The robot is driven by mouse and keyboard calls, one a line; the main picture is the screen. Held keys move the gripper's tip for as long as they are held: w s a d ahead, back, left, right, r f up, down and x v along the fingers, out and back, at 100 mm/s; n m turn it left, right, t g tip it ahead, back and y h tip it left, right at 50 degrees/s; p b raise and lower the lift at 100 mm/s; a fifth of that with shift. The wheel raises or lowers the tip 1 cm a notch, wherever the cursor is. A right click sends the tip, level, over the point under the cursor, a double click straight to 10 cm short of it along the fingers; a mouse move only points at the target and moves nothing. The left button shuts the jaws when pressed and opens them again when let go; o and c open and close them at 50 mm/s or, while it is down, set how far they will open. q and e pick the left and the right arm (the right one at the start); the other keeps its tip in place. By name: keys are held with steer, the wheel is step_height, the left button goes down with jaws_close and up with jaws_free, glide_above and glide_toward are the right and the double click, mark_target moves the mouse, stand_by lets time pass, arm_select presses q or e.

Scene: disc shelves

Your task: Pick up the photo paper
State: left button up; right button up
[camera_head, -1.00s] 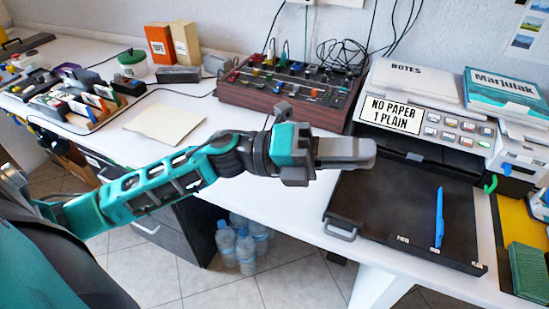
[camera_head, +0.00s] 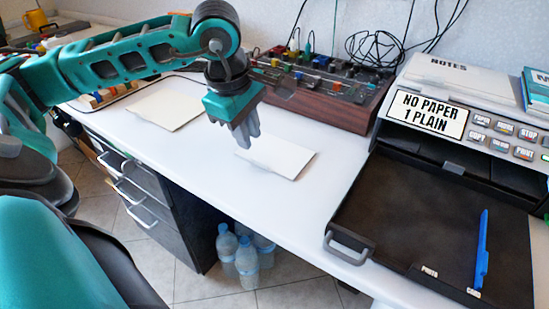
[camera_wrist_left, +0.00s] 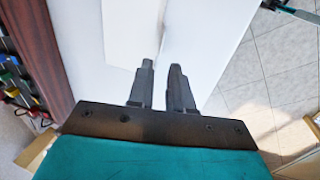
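A cream sheet (camera_head: 160,114) lies farther left. I cannot read which is photo paper. My left gripper (camera_head: 246,143) points down at the white sheet's left end, overlapping it in view. In the left wrist view its two fingers (camera_wrist_left: 162,68) stand apart with a narrow gap and nothing clearly gripped. The white sheet (camera_wrist_left: 128,35) shows beyond the fingers there, near its edge; contact is unclear. My right gripper is not in view.
A brown control panel with knobs (camera_head: 325,100) stands behind the sheet. The printer, labelled "NO PAPER 1 PLAIN" (camera_head: 427,113), is at right. Bare desk lies in front of the sheet.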

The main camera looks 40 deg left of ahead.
mark_target(255, 160)
arm_select(q)
steer(key=b+x, duration=0.2)
steer(key=x, duration=0.5)
steer(key=shift+f, duration=0.25)
steer(key=shift+r, duration=0.1)
jaws_close()
